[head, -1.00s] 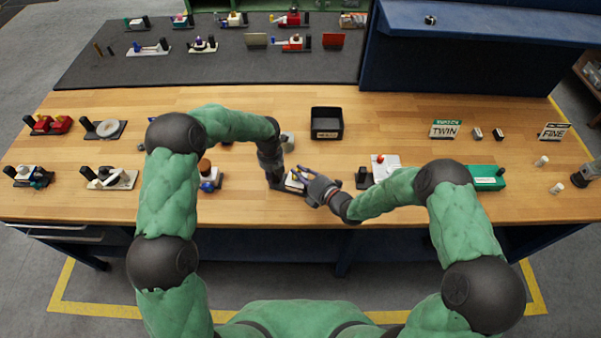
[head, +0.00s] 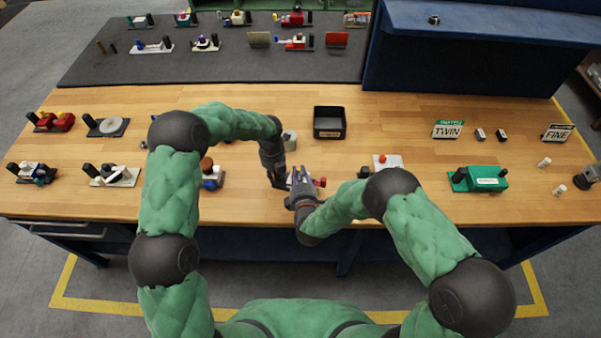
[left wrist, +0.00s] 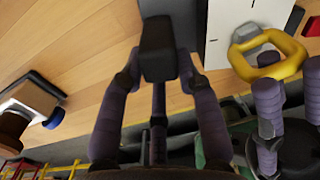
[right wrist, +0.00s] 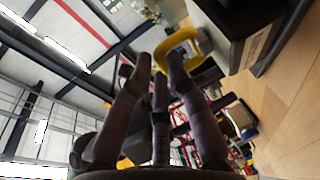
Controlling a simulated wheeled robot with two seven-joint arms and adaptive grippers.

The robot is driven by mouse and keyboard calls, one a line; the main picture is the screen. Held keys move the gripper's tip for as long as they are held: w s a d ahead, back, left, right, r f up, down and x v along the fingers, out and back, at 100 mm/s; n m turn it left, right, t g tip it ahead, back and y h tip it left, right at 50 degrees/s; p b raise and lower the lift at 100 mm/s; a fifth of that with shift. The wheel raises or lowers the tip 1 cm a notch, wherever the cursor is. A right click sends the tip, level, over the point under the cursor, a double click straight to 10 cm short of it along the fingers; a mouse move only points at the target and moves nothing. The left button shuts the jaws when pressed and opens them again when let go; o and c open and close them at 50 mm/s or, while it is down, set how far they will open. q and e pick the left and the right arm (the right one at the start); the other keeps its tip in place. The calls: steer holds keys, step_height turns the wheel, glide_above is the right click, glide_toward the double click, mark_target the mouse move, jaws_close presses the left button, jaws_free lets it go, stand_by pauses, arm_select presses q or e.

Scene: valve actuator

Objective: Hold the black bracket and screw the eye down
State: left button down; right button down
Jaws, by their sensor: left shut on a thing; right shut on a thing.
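The black bracket (left wrist: 158,52) is an upright dark post, seen in the left wrist view. My left gripper (head: 277,184) is shut on it, with a finger on each side. Beside it, the yellow eye (left wrist: 270,56) is a ring over a white block (left wrist: 220,30). The eye also shows in the right wrist view (right wrist: 181,46) at my right fingertips. My right gripper (head: 297,176) is shut on the eye, close beside the left one. In the head view the grippers hide most of the bracket and eye.
A black bin (head: 330,134) stands behind the grippers. A red knob (head: 321,182) is just right of them. A white plate with a red button (head: 384,160) and a green box (head: 482,180) lie further right. Several small assemblies stand at the left.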

arm_select(q)
steer(key=shift+s+d+f, duration=0.1)
steer(key=shift+s+d, duration=0.05)
steer(key=shift+s, duration=0.05)
arm_select(e)
steer(key=shift+w+a+r+m+h, duration=0.1)
steer(key=shift+a+m+h, duration=0.05)
steer(key=shift+m+h, duration=0.75)
steer(key=shift+a+m+h, duration=0.2)
steer(key=shift+m+h, duration=0.35)
steer(key=shift+h, duration=0.55)
steer(key=shift+w+a+r+m+h, duration=0.1)
steer(key=shift+a+m+h, duration=0.05)
steer(key=shift+m+h, duration=0.75)
steer(key=shift+h, duration=0.3)
steer(key=c, duration=1.2)
jaws_free()
steer(key=shift+s, duration=0.1)
steer(key=shift+f, duration=0.15)
steer(key=shift+s, duration=0.1)
steer(key=shift+s, duration=0.1)
steer(key=v, duration=1.1)
steer(key=shift+s+a+r, duration=0.1)
steer(key=shift+s+r, duration=0.15)
steer(key=shift+s, duration=0.1)
arm_select(q)
steer(key=shift+w, duration=0.1)
